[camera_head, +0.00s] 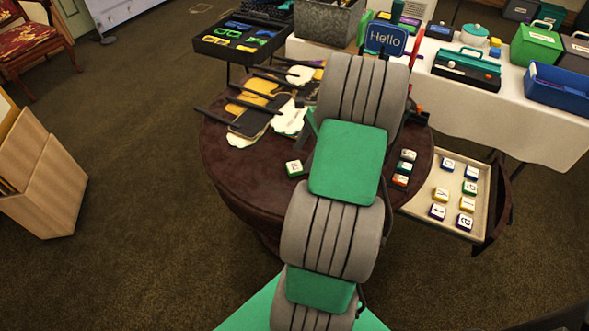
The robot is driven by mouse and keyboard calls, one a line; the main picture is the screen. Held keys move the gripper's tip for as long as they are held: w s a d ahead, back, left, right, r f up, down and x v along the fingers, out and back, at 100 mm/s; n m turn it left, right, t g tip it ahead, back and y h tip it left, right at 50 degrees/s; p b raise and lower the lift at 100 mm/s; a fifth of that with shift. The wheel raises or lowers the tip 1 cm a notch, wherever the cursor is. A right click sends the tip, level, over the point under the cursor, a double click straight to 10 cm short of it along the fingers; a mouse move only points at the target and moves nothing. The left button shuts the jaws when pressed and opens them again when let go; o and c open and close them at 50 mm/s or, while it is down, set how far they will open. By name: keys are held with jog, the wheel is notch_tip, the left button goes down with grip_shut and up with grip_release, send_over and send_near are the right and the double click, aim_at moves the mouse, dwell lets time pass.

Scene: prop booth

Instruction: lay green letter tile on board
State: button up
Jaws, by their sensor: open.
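Three more tiles (404,168) sit in a short column to the right of my arm; the lower ones show green and orange-red sides. I cannot tell which thing is the board; a pale tray-like surface (421,213) at the table's right holds several letter tiles with blue, yellow and purple sides. My arm crosses the middle of the view and hides part of the table. My gripper is hidden behind it.
Several paddles (249,122) with dark handles and yellow, black or white heads crowd the table's back left. A dark tray of coloured pieces (216,47) stands behind. A white-clothed table (520,116) carries boxes and a "Hello" sign (386,39). The table's front left is clear.

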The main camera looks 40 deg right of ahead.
aim_at(298, 166)
jog(key=x, duration=0.3)
jog(key=shift+f, duration=0.25)
jog(key=shift+c, duration=0.2)
jog(key=shift+r, duration=0.1)
grip_shut()
